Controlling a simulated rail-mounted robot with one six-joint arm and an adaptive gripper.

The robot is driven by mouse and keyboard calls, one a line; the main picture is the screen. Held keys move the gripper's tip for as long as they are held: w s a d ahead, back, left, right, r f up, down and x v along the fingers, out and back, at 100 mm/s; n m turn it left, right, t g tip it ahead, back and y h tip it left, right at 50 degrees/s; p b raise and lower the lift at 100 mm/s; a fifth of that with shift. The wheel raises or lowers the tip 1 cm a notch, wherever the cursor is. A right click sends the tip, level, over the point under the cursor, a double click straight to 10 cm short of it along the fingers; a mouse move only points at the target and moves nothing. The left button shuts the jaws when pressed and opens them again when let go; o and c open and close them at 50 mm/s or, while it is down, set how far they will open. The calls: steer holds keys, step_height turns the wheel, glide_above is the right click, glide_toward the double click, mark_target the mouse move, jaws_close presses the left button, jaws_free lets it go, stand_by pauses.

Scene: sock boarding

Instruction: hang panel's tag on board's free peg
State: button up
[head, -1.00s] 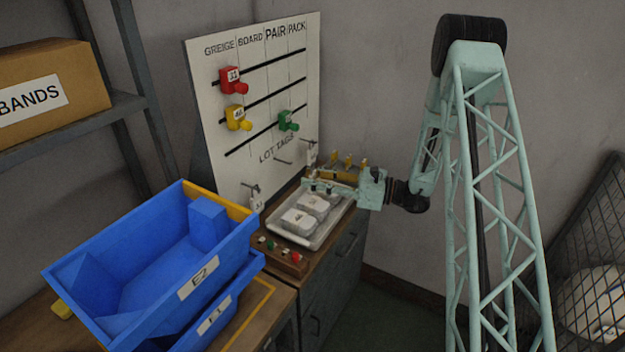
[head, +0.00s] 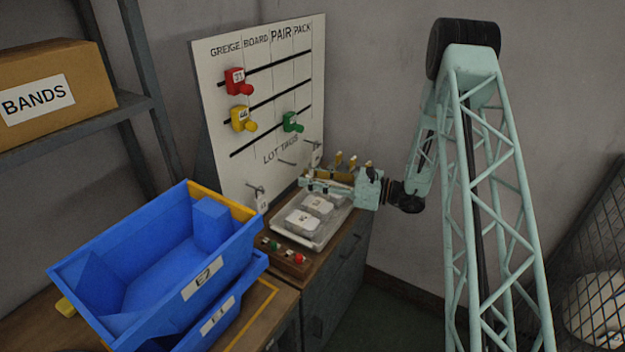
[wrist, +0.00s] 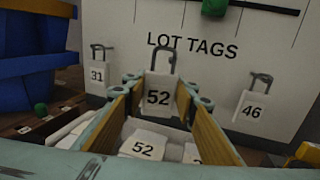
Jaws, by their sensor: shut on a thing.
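The white board (head: 215,125) stands upright behind the tray, with a LOT TAGS row of pegs low on it. My gripper (wrist: 160,88) is shut on a white tag reading 52 (wrist: 158,98), holding it upright before the board. The tag's dark loop (wrist: 162,56) stands up in front of the board; whether it touches or surrounds a peg cannot be told. The middle peg (head: 287,162) looks bare in the head view. Tag 31 (wrist: 97,74) hangs on the left peg and tag 46 (wrist: 252,111) on the right peg. In the head view my gripper (head: 302,183) is above the tray.
A tray (head: 324,238) with grey packs lies under my gripper; one pack label (wrist: 142,148) reads 52. A small panel with coloured buttons (head: 287,262) is in front of it. Stacked blue bins (head: 150,260) stand at left. Red, yellow and green markers (head: 240,120) stick out from the board above.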

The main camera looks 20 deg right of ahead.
steer(key=shift+w+a+f+b, duration=0.1)
steer(key=shift+w+a+f, duration=0.15)
steer(key=shift+w+a, duration=0.6)
steer(key=shift+w+a+f+b, duration=0.15)
steer(key=shift+w+a+f, duration=0.1)
steer(key=shift+w+a, duration=0.6)
steer(key=shift+w+a+f+b, duration=0.1)
steer(key=shift+w+a+f, duration=0.15)
steer(key=shift+w+a, duration=0.6)
steer(key=shift+w+d, duration=0.1)
steer(key=shift+w, duration=0.05)
steer(key=o, duration=0.9)
steer(key=shift+d, duration=0.15)
steer(key=shift+v, duration=5.9)
steer(key=shift+f, duration=0.1)
